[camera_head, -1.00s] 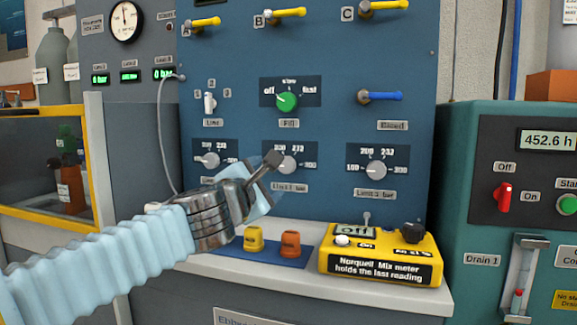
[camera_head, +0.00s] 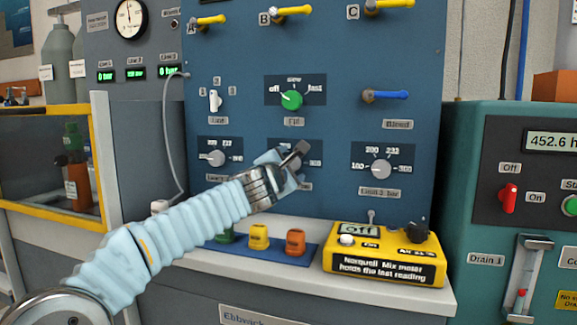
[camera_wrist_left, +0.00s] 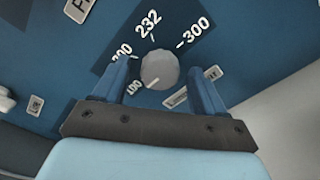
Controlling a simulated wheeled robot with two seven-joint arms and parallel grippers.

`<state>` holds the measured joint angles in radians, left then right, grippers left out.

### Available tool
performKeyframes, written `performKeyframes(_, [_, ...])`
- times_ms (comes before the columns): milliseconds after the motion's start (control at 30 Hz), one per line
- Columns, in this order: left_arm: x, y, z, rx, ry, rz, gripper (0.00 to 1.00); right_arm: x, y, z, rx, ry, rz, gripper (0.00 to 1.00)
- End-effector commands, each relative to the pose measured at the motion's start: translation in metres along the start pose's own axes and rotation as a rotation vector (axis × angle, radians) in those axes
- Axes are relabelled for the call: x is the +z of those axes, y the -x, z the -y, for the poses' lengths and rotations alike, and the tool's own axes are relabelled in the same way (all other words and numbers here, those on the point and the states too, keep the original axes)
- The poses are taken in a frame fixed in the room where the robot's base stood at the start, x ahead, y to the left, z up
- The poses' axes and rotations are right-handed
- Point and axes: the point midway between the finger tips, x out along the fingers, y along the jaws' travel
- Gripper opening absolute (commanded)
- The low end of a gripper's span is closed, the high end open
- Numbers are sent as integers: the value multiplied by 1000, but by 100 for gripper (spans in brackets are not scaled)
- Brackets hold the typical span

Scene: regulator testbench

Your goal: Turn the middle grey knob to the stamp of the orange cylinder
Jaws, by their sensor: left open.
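The middle grey knob (camera_wrist_left: 160,70) shows in the left wrist view, its white mark towards the 100 on its scale; 200, 232 and 300 are also printed. In the head view my gripper hides it. My left gripper (camera_head: 290,160) is open; in the left wrist view its two blue fingers (camera_wrist_left: 158,92) stand either side of the knob's lower part. I cannot tell whether they touch it. The orange cylinder (camera_head: 296,242) stands on a blue mat (camera_head: 276,252) below; its stamp is too small to read. My right gripper is not in view.
Grey knobs stand left (camera_head: 215,159) and right (camera_head: 381,169) of the middle one. A green selector (camera_head: 292,100) is above. A yellow cylinder (camera_head: 259,237), a partly hidden green one (camera_head: 225,236) and a yellow meter box (camera_head: 383,255) stand below the panel.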

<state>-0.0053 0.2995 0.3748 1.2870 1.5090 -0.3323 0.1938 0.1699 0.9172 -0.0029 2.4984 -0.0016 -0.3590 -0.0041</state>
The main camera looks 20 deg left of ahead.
Motion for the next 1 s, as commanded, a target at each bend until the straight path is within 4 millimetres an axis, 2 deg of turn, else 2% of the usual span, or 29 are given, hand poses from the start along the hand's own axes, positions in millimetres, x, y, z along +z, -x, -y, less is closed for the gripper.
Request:
performKeyframes(67, [0, 0, 0, 0, 0, 0, 70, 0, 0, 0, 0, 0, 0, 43])
performKeyframes(400, [0, 0, 0, 0, 0, 0, 18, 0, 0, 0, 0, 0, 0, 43])
performKeyframes(433, [0, 0, 0, 0, 0, 0, 15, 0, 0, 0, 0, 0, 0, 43])
performKeyframes(767, [1, 0, -1, -2, -55, -2, 15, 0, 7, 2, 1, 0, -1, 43])
performKeyframes(1000, [1, 0, -3, -3, -210, -2, 16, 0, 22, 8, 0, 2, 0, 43])
